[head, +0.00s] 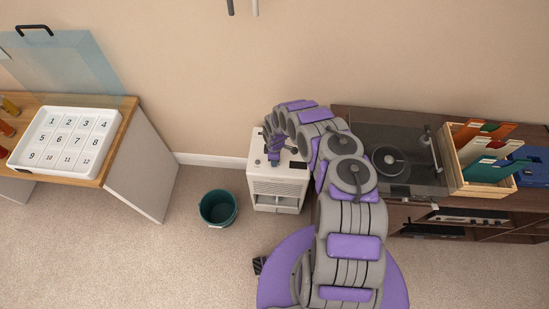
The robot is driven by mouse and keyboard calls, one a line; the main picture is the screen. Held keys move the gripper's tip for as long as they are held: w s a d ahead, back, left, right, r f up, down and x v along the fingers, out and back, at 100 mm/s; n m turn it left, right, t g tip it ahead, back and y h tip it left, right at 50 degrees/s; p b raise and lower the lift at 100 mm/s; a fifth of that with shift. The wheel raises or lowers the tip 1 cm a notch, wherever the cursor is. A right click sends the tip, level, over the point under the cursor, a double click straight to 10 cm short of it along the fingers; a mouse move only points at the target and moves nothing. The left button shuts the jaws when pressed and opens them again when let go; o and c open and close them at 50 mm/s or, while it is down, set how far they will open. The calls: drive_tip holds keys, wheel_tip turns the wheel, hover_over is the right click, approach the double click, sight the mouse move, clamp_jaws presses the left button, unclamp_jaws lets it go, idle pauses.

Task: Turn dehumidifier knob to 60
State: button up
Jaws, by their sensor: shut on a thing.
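The white dehumidifier (277,187) stands on the carpet against the wall, in the middle of the head view, with a slatted front and a dark panel on its top. My arm reaches over from the right, and my gripper (273,157) points down at the left part of the dehumidifier's top. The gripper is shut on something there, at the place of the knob. The knob itself is hidden by the gripper, and its setting and the dial marks cannot be read.
A teal bucket (218,208) stands on the carpet left of the dehumidifier. A wooden table (122,128) with a white numbered tray (22,153) is at the left. A dark cabinet (345,120) with a turntable and a wooden crate (453,172) of record sleeves is close on the right.

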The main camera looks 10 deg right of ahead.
idle(0.3)
drive_tip(key=o, duration=1)
drive_tip(key=shift+o, duration=0.2)
wheel_tip(320, 180, up, 17)
drive_tip(key=p, duration=0.4)
drive_tip(key=shift+w+r, duration=0.1)
